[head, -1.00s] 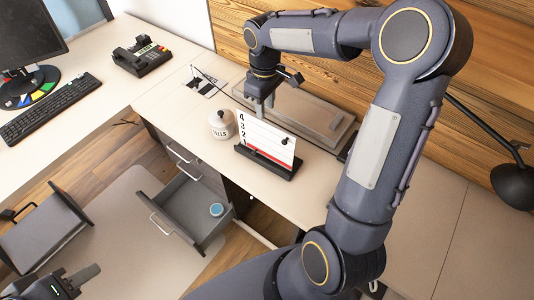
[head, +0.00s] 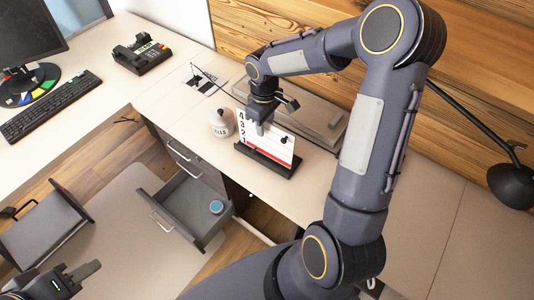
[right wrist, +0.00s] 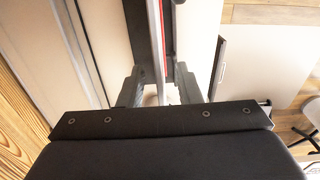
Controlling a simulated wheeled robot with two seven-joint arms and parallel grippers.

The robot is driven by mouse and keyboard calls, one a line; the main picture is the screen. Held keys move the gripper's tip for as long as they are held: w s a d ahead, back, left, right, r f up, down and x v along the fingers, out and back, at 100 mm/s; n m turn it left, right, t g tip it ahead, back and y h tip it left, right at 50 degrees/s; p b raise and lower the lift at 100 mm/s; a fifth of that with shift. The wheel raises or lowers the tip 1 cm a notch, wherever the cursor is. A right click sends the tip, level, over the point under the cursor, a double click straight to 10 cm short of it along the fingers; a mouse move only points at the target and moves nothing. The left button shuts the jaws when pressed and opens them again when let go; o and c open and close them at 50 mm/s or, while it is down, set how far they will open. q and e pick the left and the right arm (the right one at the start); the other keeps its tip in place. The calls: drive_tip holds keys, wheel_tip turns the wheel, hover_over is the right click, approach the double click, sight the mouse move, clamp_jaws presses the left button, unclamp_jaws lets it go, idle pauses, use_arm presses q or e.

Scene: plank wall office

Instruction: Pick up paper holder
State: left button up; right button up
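The paper holder (head: 262,160) stands on the desk, a black base with an upright white card bearing numbers and a red strip. My right gripper (head: 261,127) is at the top edge of its card in the head view. In the right wrist view the fingers of my right gripper (right wrist: 158,88) are apart, one on each side of the card, which shows edge-on as part of the paper holder (right wrist: 157,40). Contact with the card cannot be seen. My left gripper (head: 84,273) is low at the left, away from the desk; its opening is unclear.
A white lidded jar (head: 221,123) stands just left of the holder. A grey tray (head: 318,118) lies behind it against the plank wall. An open drawer (head: 185,205) with a blue round item (head: 216,207) juts out below. A black lamp (head: 513,185) is at right.

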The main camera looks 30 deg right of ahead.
drive_tip(key=shift+f, duration=0.25)
idle(0.3)
clamp_jaws()
drive_tip(key=shift+r, duration=0.1)
idle(1.2)
